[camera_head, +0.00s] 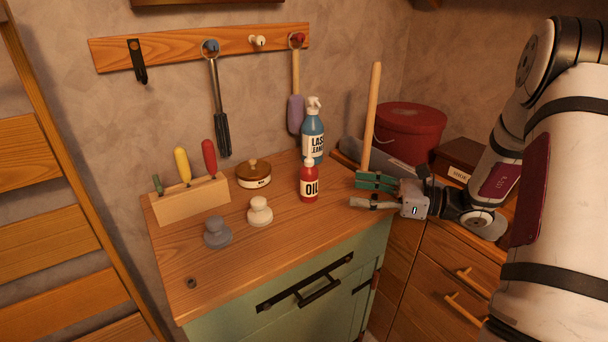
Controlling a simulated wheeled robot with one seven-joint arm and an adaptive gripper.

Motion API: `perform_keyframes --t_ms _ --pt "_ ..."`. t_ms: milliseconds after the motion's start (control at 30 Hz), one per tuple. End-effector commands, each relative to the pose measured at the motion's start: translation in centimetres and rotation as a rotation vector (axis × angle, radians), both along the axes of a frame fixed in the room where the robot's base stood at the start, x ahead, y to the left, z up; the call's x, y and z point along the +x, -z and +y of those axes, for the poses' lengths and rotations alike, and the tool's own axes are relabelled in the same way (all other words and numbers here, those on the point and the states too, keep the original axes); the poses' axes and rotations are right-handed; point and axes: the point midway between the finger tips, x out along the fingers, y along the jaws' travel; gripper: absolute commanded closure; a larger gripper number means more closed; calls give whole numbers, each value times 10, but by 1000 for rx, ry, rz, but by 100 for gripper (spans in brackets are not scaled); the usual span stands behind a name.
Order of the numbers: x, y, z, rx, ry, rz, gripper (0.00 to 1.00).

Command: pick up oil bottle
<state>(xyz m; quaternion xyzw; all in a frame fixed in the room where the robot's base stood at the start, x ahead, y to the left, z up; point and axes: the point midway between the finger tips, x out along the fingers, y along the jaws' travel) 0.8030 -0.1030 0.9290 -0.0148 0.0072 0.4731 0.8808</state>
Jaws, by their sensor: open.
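A blue spray bottle (313,134) stands just behind the oil bottle.

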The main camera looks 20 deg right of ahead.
Motion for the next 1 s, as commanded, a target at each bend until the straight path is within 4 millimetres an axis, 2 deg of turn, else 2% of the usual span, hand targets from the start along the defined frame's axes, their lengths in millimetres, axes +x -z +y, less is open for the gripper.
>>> perform_keyframes --t_ms 67,167,533,867,1000 --pt "4 7 -8 29 29 6 39" --pt "9 9 -6 41 41 6 39" --pt "46 9 46 38 37 6 39" --pt "59 9 64 37 37 6 39" --pt "68 12 78 37 36 6 39"
